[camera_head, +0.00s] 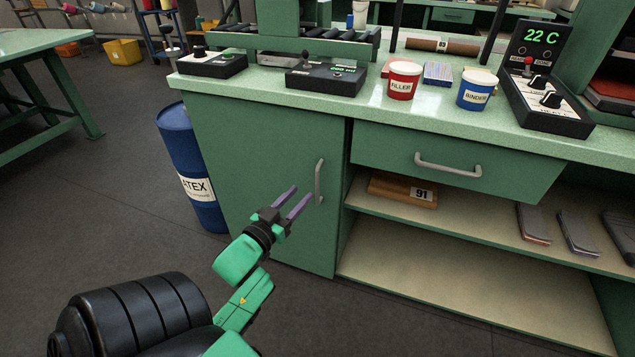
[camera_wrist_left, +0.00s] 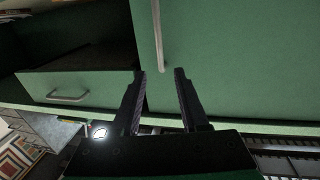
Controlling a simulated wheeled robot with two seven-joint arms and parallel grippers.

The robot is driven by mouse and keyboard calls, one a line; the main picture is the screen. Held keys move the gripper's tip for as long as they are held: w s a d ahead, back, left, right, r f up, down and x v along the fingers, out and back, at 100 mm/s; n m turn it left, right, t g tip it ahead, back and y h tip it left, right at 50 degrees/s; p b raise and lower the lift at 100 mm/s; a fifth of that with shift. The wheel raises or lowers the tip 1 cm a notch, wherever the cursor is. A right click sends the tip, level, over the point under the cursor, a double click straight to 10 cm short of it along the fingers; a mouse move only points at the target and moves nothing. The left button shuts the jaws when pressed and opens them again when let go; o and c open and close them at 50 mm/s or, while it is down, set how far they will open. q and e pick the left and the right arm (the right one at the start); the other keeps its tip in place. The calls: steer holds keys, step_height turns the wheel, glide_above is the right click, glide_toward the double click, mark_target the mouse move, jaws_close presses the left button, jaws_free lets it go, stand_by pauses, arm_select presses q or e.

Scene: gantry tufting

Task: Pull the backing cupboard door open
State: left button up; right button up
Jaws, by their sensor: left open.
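The green cupboard door (camera_head: 265,180) is shut, at the left of the bench front. Its grey vertical bar handle (camera_head: 319,182) sits near the door's right edge. My left gripper (camera_head: 297,198) is open and empty, in front of the door, with its purple fingers pointing toward the handle. In the left wrist view the handle (camera_wrist_left: 158,35) lies ahead of the open fingers (camera_wrist_left: 160,75), nearly in line with the gap between them. The fingers appear apart from it. My right gripper is in neither view.
A drawer (camera_head: 455,165) with a grey handle is right of the door, above open shelves holding a block marked 91 (camera_head: 402,190). A blue barrel (camera_head: 190,165) stands at the bench's left end. Red (camera_head: 402,82) and blue (camera_head: 476,92) tubs and control boxes stand on the bench top.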

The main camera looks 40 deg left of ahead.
mark_target(314, 180)
arm_select(q)
steer(key=w, duration=0.5)
steer(key=w+a+b, duration=0.1)
steer(key=w, duration=0.1)
steer(key=shift+w, duration=0.4)
jaws_close()
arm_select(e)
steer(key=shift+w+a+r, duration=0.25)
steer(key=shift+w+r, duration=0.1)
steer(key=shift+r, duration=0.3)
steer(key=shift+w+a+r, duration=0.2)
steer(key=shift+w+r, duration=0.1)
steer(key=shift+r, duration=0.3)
arm_select(q)
steer(key=shift+f, duration=0.1)
